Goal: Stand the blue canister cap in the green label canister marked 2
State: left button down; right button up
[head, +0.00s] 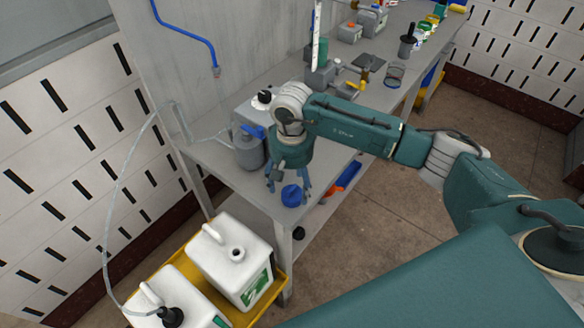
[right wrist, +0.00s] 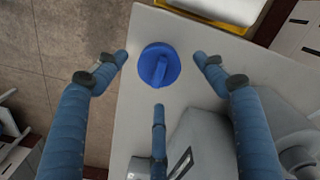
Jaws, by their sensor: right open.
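The blue canister cap (head: 292,196) lies on the near corner of the grey bench. My right gripper (head: 287,186) is open right above the cap, pointing down. In the right wrist view the cap (right wrist: 160,66) shows a raised bar on top, and the spread fingers of the gripper (right wrist: 160,62) stand around it without visible contact. The white canister with the green label marked 2 (head: 222,262) stands in the yellow tray on the floor, with its mouth (head: 237,254) uncovered. My left gripper is not in view.
A second white canister (head: 165,290) with a black cap and tube stands beside it in the yellow tray (head: 266,306). A grey bottle with a blue top (head: 249,148) stands on the bench (head: 217,163) just left of my gripper. Bottles and fittings (head: 372,20) fill the far bench.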

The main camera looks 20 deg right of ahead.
jog(key=shift+f+p, duration=0.3)
jog(key=shift+f, duration=1.15)
jog(key=shift+c, duration=0.3)
jog(key=c, duration=1.4)
jog(key=shift+o, duration=0.2)
jog(key=shift+r+p, duration=0.3)
jog(key=shift+r, duration=1.25)
